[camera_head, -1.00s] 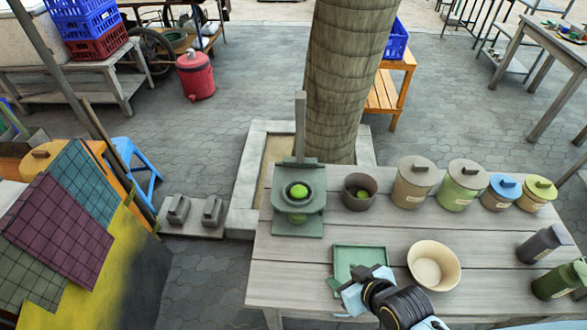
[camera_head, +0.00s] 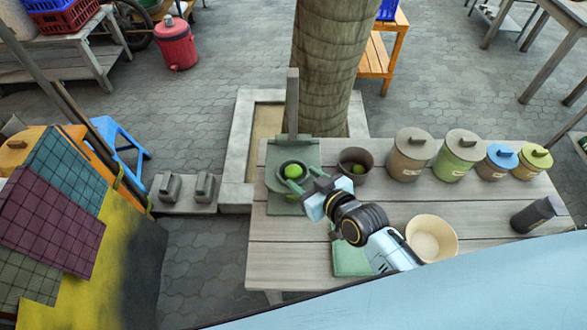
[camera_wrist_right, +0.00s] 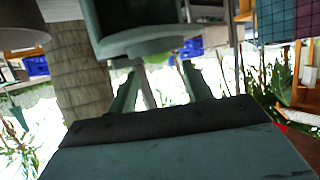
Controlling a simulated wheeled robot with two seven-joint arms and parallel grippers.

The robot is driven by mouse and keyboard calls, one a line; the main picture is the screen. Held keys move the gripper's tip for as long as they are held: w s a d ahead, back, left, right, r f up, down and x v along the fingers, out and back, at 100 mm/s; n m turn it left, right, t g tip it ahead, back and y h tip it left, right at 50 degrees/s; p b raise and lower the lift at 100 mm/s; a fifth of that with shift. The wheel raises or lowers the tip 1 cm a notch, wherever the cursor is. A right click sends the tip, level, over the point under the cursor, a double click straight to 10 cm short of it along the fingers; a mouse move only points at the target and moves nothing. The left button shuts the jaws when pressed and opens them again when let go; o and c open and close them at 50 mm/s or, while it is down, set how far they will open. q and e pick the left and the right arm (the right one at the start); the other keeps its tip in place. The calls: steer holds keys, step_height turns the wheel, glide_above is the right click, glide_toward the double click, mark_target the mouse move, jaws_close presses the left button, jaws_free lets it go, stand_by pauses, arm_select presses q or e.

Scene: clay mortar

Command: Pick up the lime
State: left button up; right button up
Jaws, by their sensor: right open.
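A bright green lime (camera_head: 293,171) sits in the dark round cup of a green press-like stand (camera_head: 285,203) at the table's left end. My left gripper is not in view.
Lidded jars, including a brown one (camera_head: 409,155) and a green one (camera_head: 456,157), line the back of the wooden table (camera_head: 290,255). A cream bowl (camera_head: 431,238) and a green tray (camera_head: 350,260) are nearer the front. A tree trunk (camera_head: 325,70) stands behind the table.

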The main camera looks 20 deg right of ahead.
mark_target(297, 171)
steer(key=x, duration=0.4)
steer(key=shift+w+r, duration=0.15)
steer(key=shift+w, duration=0.3)
steer(key=c, duration=0.8)
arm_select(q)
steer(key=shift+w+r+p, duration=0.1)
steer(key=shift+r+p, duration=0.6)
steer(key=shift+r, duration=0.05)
arm_select(e)
step_height(297, 171, up, 10)
steer(key=shift+c, duration=0.2)
